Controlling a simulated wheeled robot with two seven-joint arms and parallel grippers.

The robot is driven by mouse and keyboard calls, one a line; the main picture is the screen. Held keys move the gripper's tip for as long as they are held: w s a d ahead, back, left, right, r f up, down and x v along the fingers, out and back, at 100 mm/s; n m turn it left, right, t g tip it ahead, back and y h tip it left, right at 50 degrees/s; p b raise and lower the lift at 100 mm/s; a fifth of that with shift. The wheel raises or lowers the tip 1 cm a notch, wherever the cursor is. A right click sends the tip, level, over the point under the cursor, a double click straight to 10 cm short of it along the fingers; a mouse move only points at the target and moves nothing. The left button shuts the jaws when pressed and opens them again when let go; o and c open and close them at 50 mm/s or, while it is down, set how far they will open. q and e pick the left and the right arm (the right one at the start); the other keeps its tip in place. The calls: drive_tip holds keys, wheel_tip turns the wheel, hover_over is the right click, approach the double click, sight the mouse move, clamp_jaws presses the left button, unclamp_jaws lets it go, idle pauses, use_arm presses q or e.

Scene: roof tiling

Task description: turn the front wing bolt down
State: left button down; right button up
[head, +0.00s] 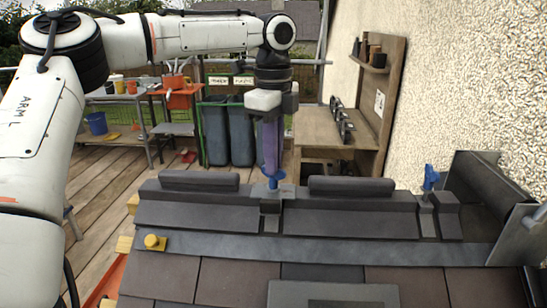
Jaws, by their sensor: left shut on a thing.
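A blue wing bolt (273,183) stands upright on a small grey clamp plate (285,189) on the roof ridge, in the gap between two dark ridge caps. My left gripper (270,172) points straight down from above and is shut on this bolt's top. Its fingers hide part of the wings. A second blue wing bolt (430,178) stands free further right, over another gap in the ridge. I cannot tell from the picture how far either bolt is screwed in. My right gripper is not in view.
Dark ridge caps lie left (198,181) and right (350,187) of the held bolt. A yellow knob (152,241) sits at the roof's left edge. A dark upright panel (470,185) rises at the right. A wooden bench (315,126) and bins (214,132) stand behind.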

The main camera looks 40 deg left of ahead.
use_arm(q)
drive_tip(key=shift+w+r, duration=0.15)
drive_tip(key=shift+r, duration=0.2)
drive_tip(key=c, duration=1.9)
unclamp_jaws()
drive_tip(key=shift+f, duration=0.15)
wheel_tip(320, 180, up, 10)
